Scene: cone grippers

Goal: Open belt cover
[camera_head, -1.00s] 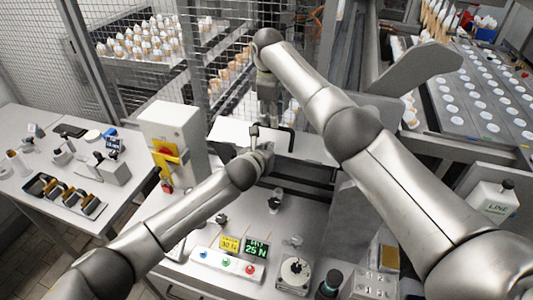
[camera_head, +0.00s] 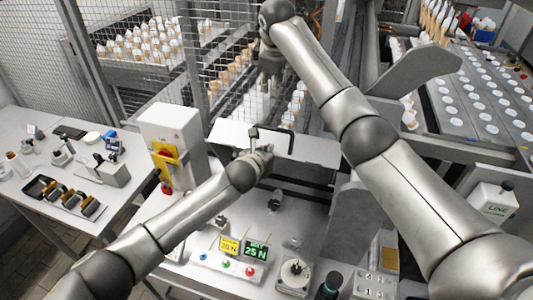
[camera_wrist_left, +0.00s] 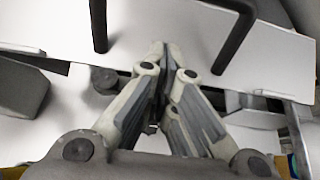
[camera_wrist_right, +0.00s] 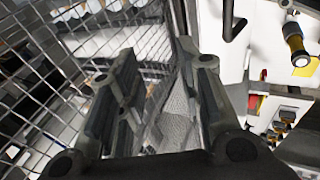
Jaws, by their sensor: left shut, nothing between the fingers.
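The belt cover is a white flat panel (camera_head: 315,150) with a black bar handle (camera_head: 291,140), in the middle of the head view. In the left wrist view the cover (camera_wrist_left: 150,25) fills the top, with the two legs of the handle (camera_wrist_left: 232,40) standing on it. My left gripper (camera_head: 254,132) is shut and empty at the cover's near side, left of the handle. Its fingertips (camera_wrist_left: 165,48) meet between the handle legs in the left wrist view; I cannot tell whether they touch the cover. My right gripper (camera_head: 267,85) is beyond the cover by the mesh fence; its fingers (camera_wrist_right: 167,65) are apart and empty.
A white box with a yellow and red switch (camera_head: 165,165) stands left of the cover. A button panel (camera_head: 228,263) and a green display (camera_head: 256,249) are in front. Mesh fencing (camera_head: 150,40) stands behind. A tray of cones (camera_head: 150,45) lies beyond it.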

